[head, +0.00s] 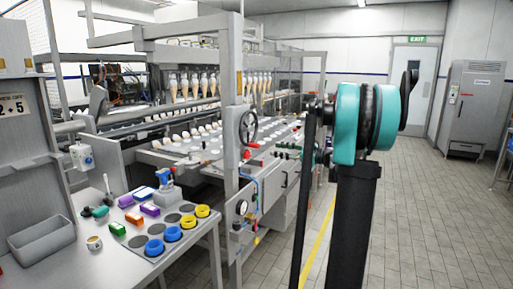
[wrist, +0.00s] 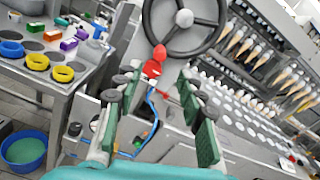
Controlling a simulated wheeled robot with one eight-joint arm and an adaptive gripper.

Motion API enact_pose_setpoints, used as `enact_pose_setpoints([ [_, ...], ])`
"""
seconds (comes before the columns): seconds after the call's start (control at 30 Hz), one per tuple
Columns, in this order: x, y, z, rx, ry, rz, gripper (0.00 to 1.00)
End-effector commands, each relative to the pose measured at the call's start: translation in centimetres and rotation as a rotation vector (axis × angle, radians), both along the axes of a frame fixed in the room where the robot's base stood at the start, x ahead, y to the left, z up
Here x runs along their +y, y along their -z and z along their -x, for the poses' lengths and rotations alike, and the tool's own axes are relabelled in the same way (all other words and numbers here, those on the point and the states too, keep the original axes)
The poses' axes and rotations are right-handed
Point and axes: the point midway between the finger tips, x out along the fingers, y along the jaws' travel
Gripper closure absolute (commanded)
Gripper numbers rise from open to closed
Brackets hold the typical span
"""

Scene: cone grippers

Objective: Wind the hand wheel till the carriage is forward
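The hand wheel (head: 248,127) has a dark rim and is mounted upright on the grey post of the machine. In the wrist view the hand wheel (wrist: 150,22) is at the top, cut off by the frame edge, with a pale hub. In the head view my gripper (head: 283,151) is small, to the right of the wheel. Cones (head: 196,84) hang in rows behind the wheel; I cannot tell which part is the carriage.
A red fitting (wrist: 152,68) sits just below the wheel, with a blue hose (wrist: 152,108) beneath. A table (head: 130,262) with coloured blocks and rings stands at the left. A blue tub (wrist: 24,150) is on the floor. Open tiled floor (head: 440,220) lies to the right.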

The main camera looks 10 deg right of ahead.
Motion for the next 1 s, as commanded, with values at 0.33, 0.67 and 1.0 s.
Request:
enact_pose_setpoints([
  [0.33,5.7,0.0,-4.0,0.0,-0.003,0.001,0.61],
  [0.67,8.3,0.0,-6.0,-0.001,-0.001,0.001,0.61],
  [1.0,8.5,0.0,-6.1,0.0,0.0,0.001,0.63],
])
